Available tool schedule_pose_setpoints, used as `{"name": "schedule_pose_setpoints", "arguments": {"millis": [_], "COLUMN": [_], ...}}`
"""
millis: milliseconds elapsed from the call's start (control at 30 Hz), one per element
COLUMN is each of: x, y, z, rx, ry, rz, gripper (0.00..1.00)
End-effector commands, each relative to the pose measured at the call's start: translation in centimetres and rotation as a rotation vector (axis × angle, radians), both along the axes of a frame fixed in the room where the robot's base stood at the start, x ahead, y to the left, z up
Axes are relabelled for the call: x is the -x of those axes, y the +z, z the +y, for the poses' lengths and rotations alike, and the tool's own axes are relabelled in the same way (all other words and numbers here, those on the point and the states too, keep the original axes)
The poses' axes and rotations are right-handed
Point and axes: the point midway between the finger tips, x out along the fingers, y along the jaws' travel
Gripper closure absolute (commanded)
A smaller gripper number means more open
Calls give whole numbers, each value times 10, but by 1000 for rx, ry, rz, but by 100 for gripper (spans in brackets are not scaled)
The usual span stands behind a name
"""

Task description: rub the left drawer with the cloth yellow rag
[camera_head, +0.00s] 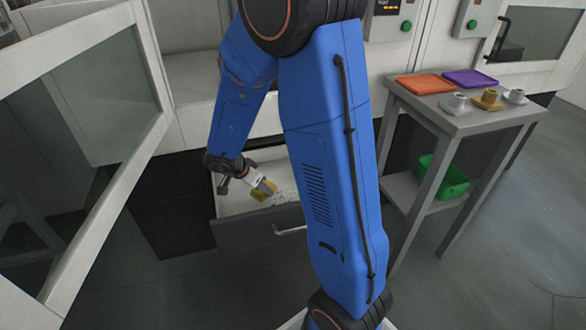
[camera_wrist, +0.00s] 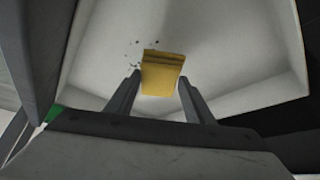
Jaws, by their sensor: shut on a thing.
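The left drawer (camera_head: 258,232) is pulled out below the cabinet, with a dark front, a bar handle and a white inside. Dark specks lie on its floor, and they also show in the wrist view to the upper left of the rag. My gripper (camera_head: 265,187) reaches down into the drawer and is shut on the yellow rag (camera_head: 261,195). In the wrist view the rag (camera_wrist: 162,75) is a folded yellow block between the two fingers, over the drawer's white floor (camera_wrist: 230,60). I cannot tell whether the rag touches the floor. My arm hides the drawer's right part.
An open glass-paned door (camera_head: 85,100) stands at the left. At the right is a grey table (camera_head: 480,118) with an orange item (camera_head: 425,84), a purple item (camera_head: 470,78) and small cup-like pieces (camera_head: 487,99). A green bin (camera_head: 441,181) sits on its lower shelf. Floor at lower right is clear.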

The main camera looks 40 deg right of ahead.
Motion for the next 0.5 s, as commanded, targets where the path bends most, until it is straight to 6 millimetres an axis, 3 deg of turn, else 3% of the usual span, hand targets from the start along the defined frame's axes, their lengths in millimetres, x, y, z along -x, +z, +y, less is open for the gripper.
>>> {"name": "schedule_pose_setpoints", "arguments": {"millis": [200, 500], "x": [7, 8], "y": [13, 14], "z": [-7, -7], "rx": [1, 0], "ry": [0, 0], "rz": [-1, -1], "gripper": [70, 70]}}
